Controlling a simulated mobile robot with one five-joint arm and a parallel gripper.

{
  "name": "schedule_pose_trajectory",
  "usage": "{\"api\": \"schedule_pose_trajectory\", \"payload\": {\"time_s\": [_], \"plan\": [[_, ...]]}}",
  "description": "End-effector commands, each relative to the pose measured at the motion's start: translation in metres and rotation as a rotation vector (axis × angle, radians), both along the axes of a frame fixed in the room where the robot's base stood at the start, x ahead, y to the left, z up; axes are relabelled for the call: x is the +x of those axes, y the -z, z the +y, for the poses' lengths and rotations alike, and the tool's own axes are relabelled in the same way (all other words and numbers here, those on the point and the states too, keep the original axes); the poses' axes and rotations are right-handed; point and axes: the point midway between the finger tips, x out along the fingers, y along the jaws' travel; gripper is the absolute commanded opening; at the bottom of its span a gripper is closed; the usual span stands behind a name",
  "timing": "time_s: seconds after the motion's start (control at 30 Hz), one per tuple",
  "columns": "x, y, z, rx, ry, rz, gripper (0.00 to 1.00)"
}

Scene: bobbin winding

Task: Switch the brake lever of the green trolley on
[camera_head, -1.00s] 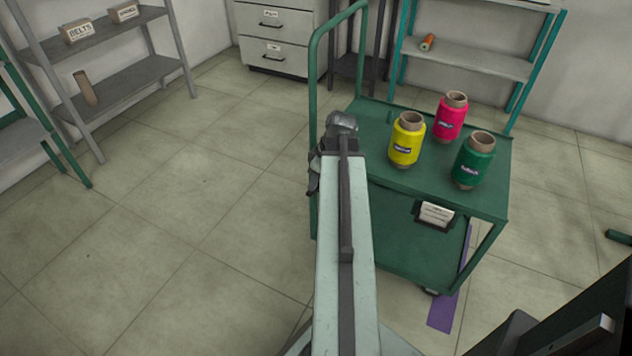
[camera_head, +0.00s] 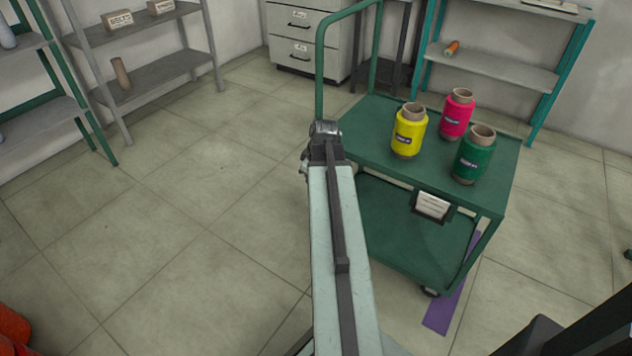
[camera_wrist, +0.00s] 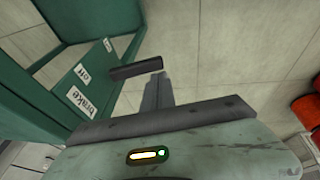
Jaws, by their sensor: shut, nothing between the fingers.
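The green trolley (camera_head: 400,235) stands right of my arm in the head view, with yellow (camera_head: 408,132), pink (camera_head: 456,114) and green (camera_head: 474,155) bobbins on its top. In the wrist view its green side (camera_wrist: 45,105) carries the labels "brake" (camera_wrist: 80,100) and "off" (camera_wrist: 83,72), and a smaller label (camera_wrist: 108,45) too small to read. The dark brake lever (camera_wrist: 135,70) sticks out to the right beside "off". My gripper (camera_wrist: 158,80) is shut and empty, its tips close to the lever's free end; I cannot tell whether they touch. My arm hides the lever in the head view.
Grey shelves (camera_head: 150,70) and a drawer cabinet (camera_head: 300,45) stand behind, with teal shelves (camera_head: 500,65) at the back right. Red objects (camera_head: 12,335) lie at the lower left. The floor left of the trolley is clear. A purple floor strip (camera_head: 440,312) runs by its front.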

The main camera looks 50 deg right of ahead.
Motion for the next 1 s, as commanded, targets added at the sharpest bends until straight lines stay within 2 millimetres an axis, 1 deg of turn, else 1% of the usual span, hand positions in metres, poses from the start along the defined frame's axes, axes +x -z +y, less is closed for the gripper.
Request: {"api": "schedule_pose_trajectory", "payload": {"time_s": [0.03, 0.3, 1.0], "plan": [[-0.002, 0.006, -0.002, 0.0, 0.005, 0.0, 0.0], [-0.009, 0.015, -0.007, 0.001, 0.019, 0.0, 0.0], [-0.012, 0.016, -0.009, 0.001, 0.024, 0.003, 0.0]]}}
